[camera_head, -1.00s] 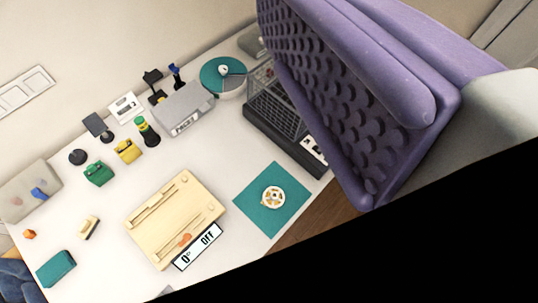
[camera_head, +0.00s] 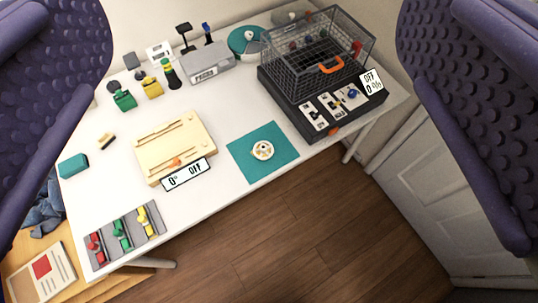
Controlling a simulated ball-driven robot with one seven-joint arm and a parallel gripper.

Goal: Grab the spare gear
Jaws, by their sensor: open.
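A small round cream-coloured gear (camera_head: 263,150) with a hole in its middle lies on a teal mat (camera_head: 246,171) near the front edge of the white table. My gripper (camera_head: 268,130) shows as two purple, bumpy finger pads at the far left and far right of the view. It is open and empty, and the gear lies between the pads in the picture, well beyond them. Nothing covers the gear.
A wire cage on a black switch base (camera_head: 315,115) stands right of the mat. A wooden board (camera_head: 175,146) with a display (camera_head: 186,174) lies to its left. A grey tray (camera_head: 135,251) holds three coloured parts. Wooden floor lies in front.

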